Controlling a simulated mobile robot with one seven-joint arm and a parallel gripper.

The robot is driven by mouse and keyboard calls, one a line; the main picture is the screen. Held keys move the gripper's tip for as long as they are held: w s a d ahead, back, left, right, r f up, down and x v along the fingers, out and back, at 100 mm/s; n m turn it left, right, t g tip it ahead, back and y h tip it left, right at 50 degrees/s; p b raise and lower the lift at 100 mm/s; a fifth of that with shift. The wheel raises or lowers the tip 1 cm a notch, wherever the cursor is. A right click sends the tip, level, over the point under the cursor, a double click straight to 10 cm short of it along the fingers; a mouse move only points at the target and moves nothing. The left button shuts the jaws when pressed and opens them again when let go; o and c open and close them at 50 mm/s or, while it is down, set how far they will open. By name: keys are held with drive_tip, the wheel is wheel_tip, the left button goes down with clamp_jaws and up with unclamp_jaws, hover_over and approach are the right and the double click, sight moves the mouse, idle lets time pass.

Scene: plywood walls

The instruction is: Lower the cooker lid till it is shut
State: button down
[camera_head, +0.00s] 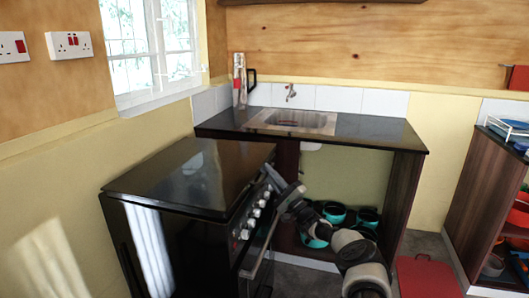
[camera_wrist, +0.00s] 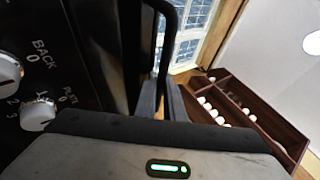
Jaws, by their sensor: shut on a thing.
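The cooker (camera_head: 170,255) is black and stands below the window. Its glossy black lid (camera_head: 185,170) lies flat or almost flat over the top; I cannot see whether a narrow gap is left. My gripper (camera_head: 268,177) is at the lid's front edge, close to the control knobs. In the wrist view, my gripper's fingers (camera_wrist: 161,100) are close together at a dark, curved bar-like part (camera_wrist: 170,42). They are shut on it, and it seems to belong to the lid, though the contact is partly hidden. Knobs (camera_wrist: 38,113) show close by on the left.
The oven door handle (camera_head: 258,258) is below my gripper. A dark counter with a sink (camera_head: 293,122) adjoins the cooker, with teal pots (camera_head: 334,212) underneath. A red box (camera_head: 428,277) is on the floor and shelves (camera_head: 478,195) stand at right.

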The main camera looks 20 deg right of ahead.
drive_tip(key=shift+a+f+g, duration=0.2)
drive_tip(key=shift+f+g, duration=0.1)
drive_tip(key=shift+f, duration=1.2)
drive_tip(key=c, duration=1.8)
unclamp_jaws()
drive_tip(key=shift+a, duration=0.15)
drive_tip(key=shift+c, duration=0.2)
drive_tip(key=shift+f, duration=0.1)
drive_tip(key=p+v, duration=0.2)
drive_tip(key=v, duration=1.5)
drive_tip(key=shift+d+p, duration=0.35)
drive_tip(key=shift+d, duration=0.15)
